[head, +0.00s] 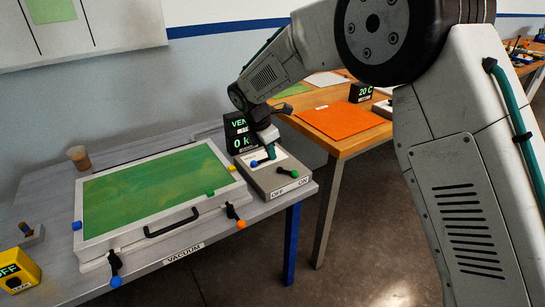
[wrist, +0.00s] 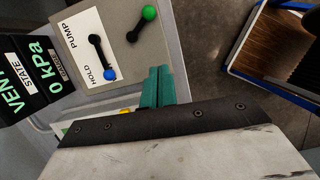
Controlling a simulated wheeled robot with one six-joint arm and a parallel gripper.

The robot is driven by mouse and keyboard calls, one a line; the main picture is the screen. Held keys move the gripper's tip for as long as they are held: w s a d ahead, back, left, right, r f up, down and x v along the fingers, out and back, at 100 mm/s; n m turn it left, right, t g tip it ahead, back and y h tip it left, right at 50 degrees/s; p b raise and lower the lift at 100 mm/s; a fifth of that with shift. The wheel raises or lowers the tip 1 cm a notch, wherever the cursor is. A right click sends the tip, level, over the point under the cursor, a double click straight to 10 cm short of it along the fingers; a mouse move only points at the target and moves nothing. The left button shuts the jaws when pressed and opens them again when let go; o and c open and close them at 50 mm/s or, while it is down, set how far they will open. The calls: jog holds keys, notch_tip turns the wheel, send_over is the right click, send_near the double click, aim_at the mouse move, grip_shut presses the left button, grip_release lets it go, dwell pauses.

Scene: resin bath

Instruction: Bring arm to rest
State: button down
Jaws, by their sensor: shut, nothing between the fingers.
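My gripper (head: 271,152) hangs at the end of my bent arm, just over the grey control box (head: 268,182) in the head view. Its teal fingers (wrist: 158,86) are closed together with nothing between them in the wrist view. The blue-tipped lever (wrist: 104,60) has its tip by the HOLD label, away from PUMP. The green-tipped lever (wrist: 141,24) is apart from the fingers. In the head view the green tip (head: 294,173) points right, toward the ON side. The display (head: 238,133) reads VENT and 0 kPa, partly hidden by my arm.
A framed bath with a green sheet (head: 155,190) lies left of the box, with a black handle and clamps with orange and blue knobs. A brown cup (head: 79,157) stands behind it. An orange sheet (head: 345,120) lies on the wooden table. Floor shows between the tables.

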dwell(0.3)
jog(key=s+d+r+m+y, duration=0.1)
jog(key=s+d+r+m, duration=0.4)
jog(key=s, duration=0.8)
jog(key=s+d+r+m+y, duration=0.1)
jog(key=s+d+r+m, duration=0.4)
jog(key=s+d+m, duration=0.6)
jog(key=s+d+r+m, duration=0.5)
jog(key=s+d+m, duration=0.3)
jog(key=s+d, duration=0.7)
jog(key=shift+s+m+y, duration=0.3)
jog(key=shift+s+y, duration=0.1)
jog(key=shift+s, duration=0.7)
